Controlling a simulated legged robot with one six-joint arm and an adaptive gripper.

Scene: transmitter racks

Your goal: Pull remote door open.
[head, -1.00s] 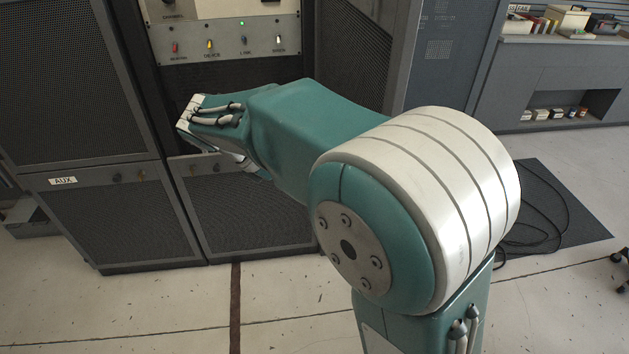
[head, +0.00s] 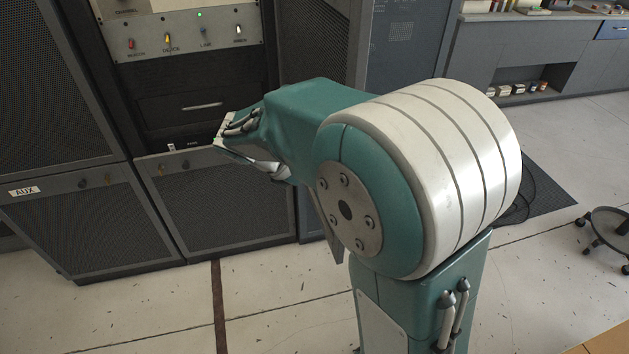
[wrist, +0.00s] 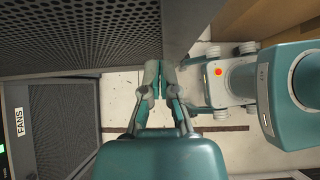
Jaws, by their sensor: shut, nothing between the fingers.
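A tall perforated grey door (head: 325,40) stands out from the right side of the middle rack, so the rack's inside shows. I read it as the remote door; no label naming it is visible. In the wrist view its perforated face (wrist: 85,30) fills the upper left. My gripper (wrist: 159,66) is shut and empty, with its fingertips close to the door's lower edge near the free corner; I cannot tell whether they touch. In the head view my gripper (head: 268,168) is beside the rack opening, partly hidden by my arm, which also covers the middle of the door.
The rack holds a switch panel (head: 195,32) and a black drawer (head: 203,106). A low perforated door (head: 215,205) is below, and the AUX door (head: 90,225) is left. A FANS label (wrist: 21,122) shows in the wrist view. A wheeled stool (head: 608,230) stands right.

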